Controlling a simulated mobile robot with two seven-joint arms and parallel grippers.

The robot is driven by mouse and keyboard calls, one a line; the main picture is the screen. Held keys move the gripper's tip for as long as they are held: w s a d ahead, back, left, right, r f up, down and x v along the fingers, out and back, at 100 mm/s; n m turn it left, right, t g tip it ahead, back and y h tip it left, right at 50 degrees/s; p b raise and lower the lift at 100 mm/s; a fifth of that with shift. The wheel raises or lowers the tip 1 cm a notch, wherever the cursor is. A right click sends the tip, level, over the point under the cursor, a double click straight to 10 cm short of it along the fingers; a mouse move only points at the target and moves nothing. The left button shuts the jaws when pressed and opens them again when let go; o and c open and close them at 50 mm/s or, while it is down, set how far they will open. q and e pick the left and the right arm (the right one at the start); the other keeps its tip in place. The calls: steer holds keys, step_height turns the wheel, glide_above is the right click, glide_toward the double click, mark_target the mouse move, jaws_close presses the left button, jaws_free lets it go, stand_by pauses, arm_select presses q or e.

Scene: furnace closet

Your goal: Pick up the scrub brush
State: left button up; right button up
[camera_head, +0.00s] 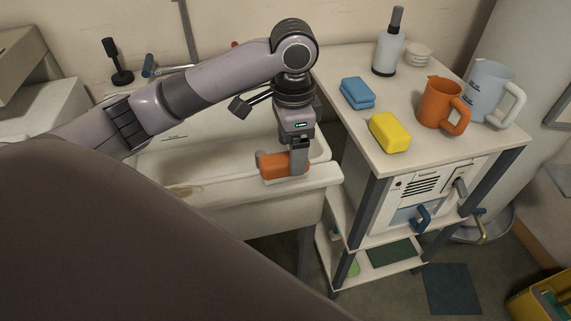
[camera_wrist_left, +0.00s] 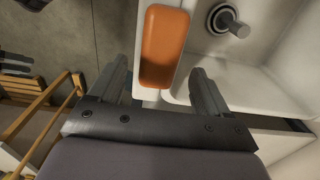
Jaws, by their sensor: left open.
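An orange block-shaped object, apparently the scrub brush (camera_head: 279,167), lies on the front rim of the white sink (camera_head: 220,205), near its right corner. No bristles show. My left gripper (camera_head: 299,160) points down at its right end, and one finger hides part of it. In the left wrist view the orange brush (camera_wrist_left: 164,40) extends away from between the two spread fingers of the left gripper (camera_wrist_left: 160,72). Gaps show on both sides, so the gripper is open and not closed on it. My right gripper is not in view.
Right of the sink, a shelf unit (camera_head: 345,120) holds a blue sponge (camera_head: 357,93), a yellow sponge (camera_head: 389,132), an orange mug (camera_head: 440,103), a pale blue pitcher (camera_head: 488,90) and a bottle (camera_head: 388,50). A black-headed upright tool (camera_head: 116,62) stands behind the sink.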

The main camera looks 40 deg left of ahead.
arm_select(q)
steer(key=f, duration=0.3)
steer(key=shift+s+f, duration=0.2)
steer(key=shift+f, duration=0.05)
steer(key=shift+c, duration=0.3)
steer(key=c, duration=1)
steer(key=shift+r, duration=0.15)
step_height(320, 180, up, 20)
steer(key=p, duration=0.5)
